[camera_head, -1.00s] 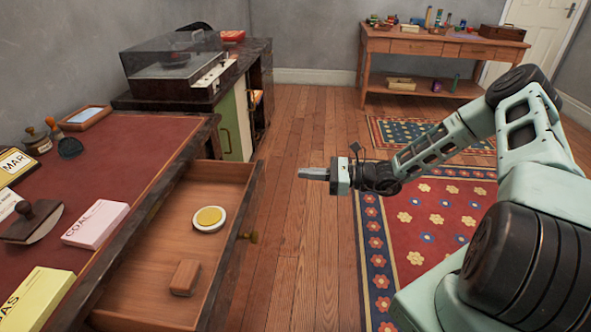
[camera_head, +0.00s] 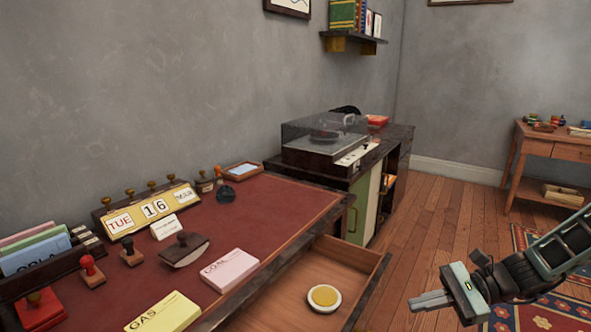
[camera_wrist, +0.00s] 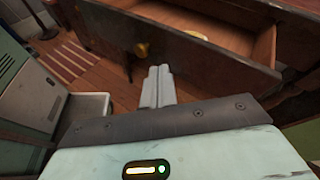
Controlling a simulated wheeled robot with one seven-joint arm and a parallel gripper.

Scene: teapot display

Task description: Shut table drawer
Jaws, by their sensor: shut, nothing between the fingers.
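The table drawer (camera_head: 366,293) stands open below the red-topped desk (camera_head: 262,205). A round white dish with a yellow centre (camera_head: 324,297) lies inside it. In the wrist view the drawer front (camera_wrist: 200,50) crosses the upper picture, with a brass knob (camera_wrist: 143,49) on its outer face. My gripper (camera_head: 412,302) is shut and empty, to the right of the drawer in the head view and apart from it. In the wrist view its fingers (camera_wrist: 158,72) point toward the drawer front, just below the knob; I cannot tell the exact gap.
A pink COAL box (camera_head: 229,269), a yellow GAS box (camera_head: 165,312) and several stamps sit on the desk. A record-player cabinet (camera_head: 363,190) stands beyond it. A wooden side table (camera_head: 562,150) is at the far right. Wooden floor (camera_head: 440,215) lies clear between them.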

